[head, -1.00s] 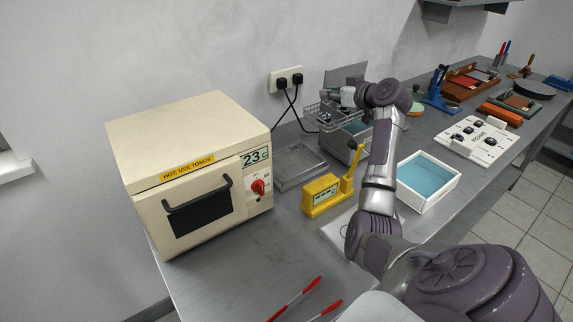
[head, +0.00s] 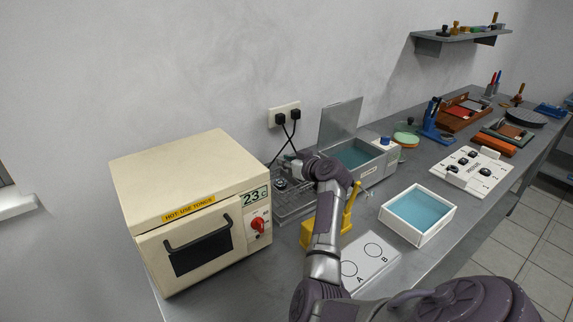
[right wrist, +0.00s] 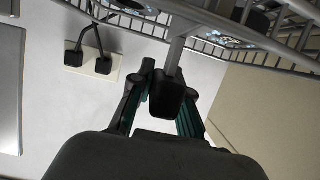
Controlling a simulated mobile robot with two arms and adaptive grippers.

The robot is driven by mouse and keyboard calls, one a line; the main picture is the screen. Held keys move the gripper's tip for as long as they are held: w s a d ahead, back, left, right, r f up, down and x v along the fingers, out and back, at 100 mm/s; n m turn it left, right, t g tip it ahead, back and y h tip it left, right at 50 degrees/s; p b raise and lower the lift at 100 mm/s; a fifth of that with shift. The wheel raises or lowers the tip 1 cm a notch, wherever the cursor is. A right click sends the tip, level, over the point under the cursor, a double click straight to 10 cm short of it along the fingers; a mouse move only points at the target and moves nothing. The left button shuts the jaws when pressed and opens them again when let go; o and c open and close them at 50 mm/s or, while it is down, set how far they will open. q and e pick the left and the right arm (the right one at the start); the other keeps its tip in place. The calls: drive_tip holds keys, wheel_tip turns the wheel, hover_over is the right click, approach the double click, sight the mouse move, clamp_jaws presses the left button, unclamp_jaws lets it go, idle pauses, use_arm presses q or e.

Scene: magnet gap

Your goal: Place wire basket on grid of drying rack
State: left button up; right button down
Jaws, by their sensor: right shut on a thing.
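The wire basket (head: 283,189) is a grey mesh basket over the drying rack (head: 281,217), a low metal tray right of the cream oven. I cannot tell whether the basket touches the rack's grid or hangs just above it. My right gripper (head: 290,162) is at the basket's upper side, partly hidden by its own wrist. In the right wrist view, my right gripper (right wrist: 163,105) is shut on the basket's black handle (right wrist: 168,97). The basket's wires (right wrist: 245,35) run along the top of that view. My left gripper is out of view.
The cream oven (head: 190,200) stands close on the left. The bath with an open lid (head: 362,155) is behind right. A yellow device (head: 307,232), a white A/B plate (head: 372,262) and a white tray of blue liquid (head: 445,226) are nearer. Plugs hang from the wall socket (head: 284,112).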

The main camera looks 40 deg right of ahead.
sight(286, 172)
drive_tip(key=shift+f, duration=0.9)
drive_tip(key=shift+f+b, duration=0.65)
drive_tip(key=c, duration=1.1)
unclamp_jaws()
drive_tip(key=shift+r, duration=0.15)
